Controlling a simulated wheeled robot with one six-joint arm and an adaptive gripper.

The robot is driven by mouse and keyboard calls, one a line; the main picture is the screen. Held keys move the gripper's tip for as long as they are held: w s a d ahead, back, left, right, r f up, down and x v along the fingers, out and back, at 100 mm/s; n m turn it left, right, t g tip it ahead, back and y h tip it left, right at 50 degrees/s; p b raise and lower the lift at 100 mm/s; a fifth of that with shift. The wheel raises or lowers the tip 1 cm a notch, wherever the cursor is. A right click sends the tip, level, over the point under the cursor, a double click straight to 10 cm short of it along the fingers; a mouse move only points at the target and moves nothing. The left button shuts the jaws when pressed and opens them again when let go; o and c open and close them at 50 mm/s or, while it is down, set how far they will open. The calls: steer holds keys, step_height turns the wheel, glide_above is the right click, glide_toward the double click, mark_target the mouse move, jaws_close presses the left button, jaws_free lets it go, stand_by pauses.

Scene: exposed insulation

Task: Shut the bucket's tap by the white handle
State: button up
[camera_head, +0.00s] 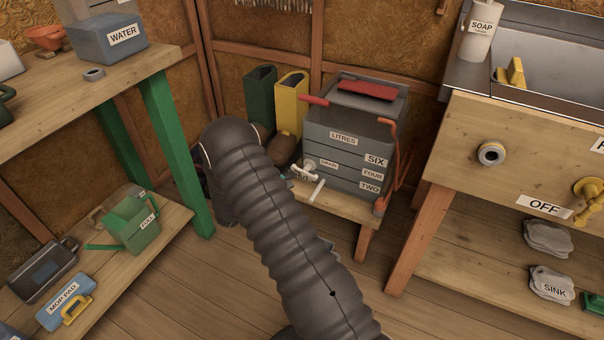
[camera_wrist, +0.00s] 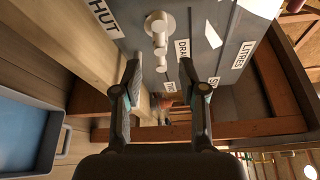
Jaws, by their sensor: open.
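The grey bucket (camera_head: 345,135) stands on a low wooden bench, marked LITRES, DRAIN, SIX, FOUR and TWO. Its white tap (camera_head: 309,164) is low on the front, with a white bar (camera_head: 317,190) slanting down beside it. In the wrist view the white tap (camera_wrist: 159,24) juts from the grey wall, and its narrow white end lies between my fingertips or just beyond them. My gripper (camera_wrist: 160,68) is open, one finger on each side of that end. I cannot tell whether either finger touches it. In the head view my arm hides most of the gripper.
A SHUT label (camera_wrist: 103,18) is partly cut off in the wrist view. Green and yellow boots (camera_head: 290,100) stand behind the bench. A red-orange bar (camera_head: 388,150) runs down the bucket's right side. A sink counter (camera_head: 450,130) is on the right, a green-legged table (camera_head: 172,140) on the left.

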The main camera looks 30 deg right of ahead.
mark_target(302, 173)
steer(key=shift+x, duration=3.1)
jaws_close()
